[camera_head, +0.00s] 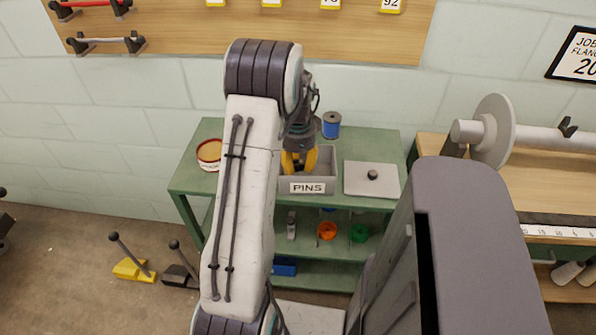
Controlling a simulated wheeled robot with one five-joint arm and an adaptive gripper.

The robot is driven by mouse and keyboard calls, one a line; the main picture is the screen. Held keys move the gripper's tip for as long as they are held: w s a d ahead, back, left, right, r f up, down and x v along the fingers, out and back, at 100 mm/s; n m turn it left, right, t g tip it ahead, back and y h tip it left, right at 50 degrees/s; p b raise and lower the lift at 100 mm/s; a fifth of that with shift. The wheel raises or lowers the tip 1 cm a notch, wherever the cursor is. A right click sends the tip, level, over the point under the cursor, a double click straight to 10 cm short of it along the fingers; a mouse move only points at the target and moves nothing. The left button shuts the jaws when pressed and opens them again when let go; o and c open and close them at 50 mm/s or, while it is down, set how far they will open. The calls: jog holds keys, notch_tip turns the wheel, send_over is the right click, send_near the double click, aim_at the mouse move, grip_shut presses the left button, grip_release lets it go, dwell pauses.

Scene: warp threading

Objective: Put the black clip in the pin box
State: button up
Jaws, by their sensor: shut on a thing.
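The pin box (307,187) is a grey open box marked PINS on the green cart's top. My gripper (299,164) points down with its yellow fingers at the box opening, within its outline. The fingers are shut on a small dark thing, taken as the black clip, of which only a dark patch (299,156) shows between them. Its shape is mostly hidden by the fingers. I cannot tell whether it touches the box floor. My arm covers the left side of the box.
A grey lid with a black knob (372,178) lies right of the box. A blue spool (331,125) stands behind it, and a round tin (209,154) is at the left. A bench with a metal roller (493,132) stands at the right. The green cart (187,177) has lower shelves.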

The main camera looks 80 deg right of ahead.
aim_at(298, 171)
jog(key=shift+f, duration=1.7)
jog(key=shift+f, duration=0.15)
jog(key=o, duration=1)
